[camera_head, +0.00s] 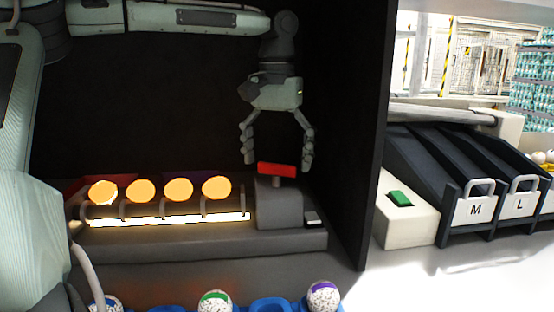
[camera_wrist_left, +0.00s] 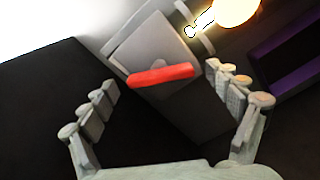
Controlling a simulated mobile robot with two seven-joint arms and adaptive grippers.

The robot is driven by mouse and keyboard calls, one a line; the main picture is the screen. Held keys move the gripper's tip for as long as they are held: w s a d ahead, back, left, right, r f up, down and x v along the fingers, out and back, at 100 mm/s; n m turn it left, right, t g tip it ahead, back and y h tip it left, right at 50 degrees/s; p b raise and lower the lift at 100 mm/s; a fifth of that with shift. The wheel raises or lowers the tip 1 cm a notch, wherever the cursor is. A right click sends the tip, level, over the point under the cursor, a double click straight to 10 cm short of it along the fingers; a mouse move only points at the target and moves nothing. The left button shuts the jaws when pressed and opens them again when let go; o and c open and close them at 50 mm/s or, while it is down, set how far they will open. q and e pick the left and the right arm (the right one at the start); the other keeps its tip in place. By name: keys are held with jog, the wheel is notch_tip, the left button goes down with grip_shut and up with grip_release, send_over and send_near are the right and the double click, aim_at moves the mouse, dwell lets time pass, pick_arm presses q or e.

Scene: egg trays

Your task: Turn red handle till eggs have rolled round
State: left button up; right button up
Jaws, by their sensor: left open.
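The red handle (camera_head: 277,170) sits on top of a grey block at the right end of the egg rollers. Several eggs (camera_head: 178,189) glow orange in a row above a bright light strip. My left gripper (camera_head: 279,160) is open, pointing down, with its fingers on either side of the handle. In the left wrist view the handle (camera_wrist_left: 161,76) lies slightly tilted beyond the open fingertips (camera_wrist_left: 172,92), not gripped. My right gripper does not show.
Dark walls (camera_head: 349,130) enclose the device. In front is a blue tray (camera_head: 269,304) with speckled, colour-banded balls. To the right stand a white box with a green button (camera_head: 400,198) and dark chutes marked M (camera_head: 475,211) and L (camera_head: 519,204).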

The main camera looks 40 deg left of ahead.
pick_arm(q)
jog(key=shift+f, duration=0.1)
jog(key=c, duration=1.2)
jog(key=shift+o, duration=0.2)
jog(key=shift+m, duration=0.3)
jog(key=m, duration=1.1)
jog(key=shift+m, duration=2.2)
